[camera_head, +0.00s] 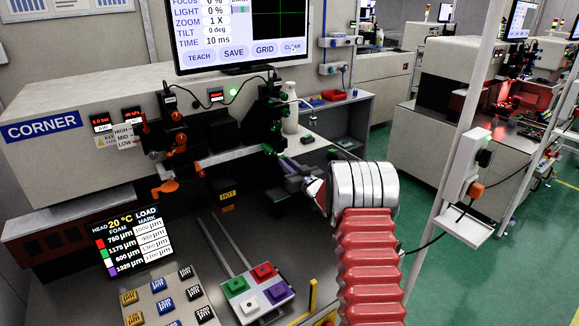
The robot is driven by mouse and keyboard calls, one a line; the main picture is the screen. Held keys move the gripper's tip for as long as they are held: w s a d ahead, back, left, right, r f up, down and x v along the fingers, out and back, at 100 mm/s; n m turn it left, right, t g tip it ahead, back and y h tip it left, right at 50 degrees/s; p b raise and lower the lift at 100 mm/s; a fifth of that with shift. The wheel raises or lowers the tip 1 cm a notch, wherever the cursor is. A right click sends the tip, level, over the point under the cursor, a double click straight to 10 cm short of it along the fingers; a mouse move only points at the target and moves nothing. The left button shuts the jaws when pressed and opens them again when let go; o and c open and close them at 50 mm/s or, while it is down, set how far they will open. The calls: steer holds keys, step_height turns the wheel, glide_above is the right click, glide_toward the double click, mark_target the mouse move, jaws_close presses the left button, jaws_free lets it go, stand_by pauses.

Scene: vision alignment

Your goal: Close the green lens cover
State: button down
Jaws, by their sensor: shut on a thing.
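My gripper (279,163) reaches in from the right, at the end of my arm with its red bellows and silver rings. Its small dark jaws are at the lower end of the black optical column (268,110). A small green part (268,149), which looks like the green lens cover, shows right at the jaw tips. The jaws are shut on it, though the contact is small and partly hidden. I cannot tell from this view how far the cover is open.
A grey metal bar with an orange clamp (165,187) lies left of the column. A monitor (240,35) hangs above. A pale post (455,150) stands right of my arm.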

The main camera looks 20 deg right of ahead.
steer(key=c, duration=1.7)
jaws_free()
steer(key=shift+s+d, duration=0.1)
steer(key=s, duration=0.9)
steer(key=s+d, duration=0.1)
steer(key=s, duration=0.3)
steer(key=shift+s+d, duration=0.1)
steer(key=shift+s, duration=0.25)
